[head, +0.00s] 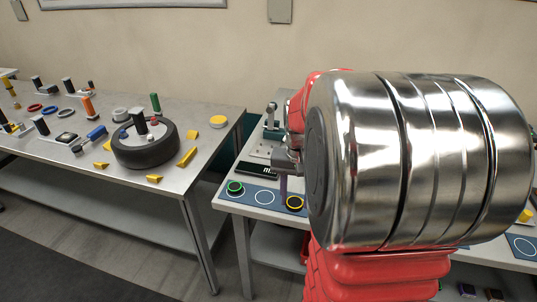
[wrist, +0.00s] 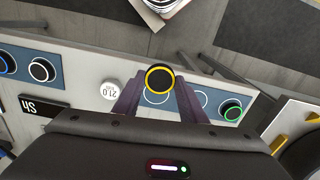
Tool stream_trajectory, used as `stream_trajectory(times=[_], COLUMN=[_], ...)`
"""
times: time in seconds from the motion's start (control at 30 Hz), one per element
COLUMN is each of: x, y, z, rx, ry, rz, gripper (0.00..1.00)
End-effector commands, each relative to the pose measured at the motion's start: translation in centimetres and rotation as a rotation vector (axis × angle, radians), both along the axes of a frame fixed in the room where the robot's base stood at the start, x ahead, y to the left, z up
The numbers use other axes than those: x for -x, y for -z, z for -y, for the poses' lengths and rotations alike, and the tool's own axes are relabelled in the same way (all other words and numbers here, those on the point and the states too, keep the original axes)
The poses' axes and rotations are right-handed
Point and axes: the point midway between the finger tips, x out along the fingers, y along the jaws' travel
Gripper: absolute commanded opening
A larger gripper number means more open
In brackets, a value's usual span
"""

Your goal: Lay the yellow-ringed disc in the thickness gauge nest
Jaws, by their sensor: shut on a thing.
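The yellow-ringed black disc (wrist: 160,78) is between the fingertips of my gripper (wrist: 158,88), which is shut on it. In the head view the disc (head: 295,203) is at the lower end of my gripper's purple fingers (head: 286,193), over the blue strip at the left of the right-hand bench. I cannot tell whether it touches the strip. A grey upright device (head: 271,128) stands at the back of this bench, partly hidden by my arm. I cannot tell for sure whether it holds the thickness gauge nest.
A green-ringed disc (head: 235,187) lies on the blue strip left of my gripper. A black display (head: 257,170) is behind it. The wrist view shows a white round piece (wrist: 109,89) marked 21.0 and a white-ringed disc (wrist: 42,70). A tyre (head: 145,145) lies on the left table.

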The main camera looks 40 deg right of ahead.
Motion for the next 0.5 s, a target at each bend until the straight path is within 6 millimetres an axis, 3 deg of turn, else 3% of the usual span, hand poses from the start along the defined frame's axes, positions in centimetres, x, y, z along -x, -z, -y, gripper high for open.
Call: stream_trajectory(times=[0.5], x=[-7.8], y=[0.0], z=[-2.4], rx=[-0.001], ry=[-0.247], rz=[-0.001], gripper=[0.15])
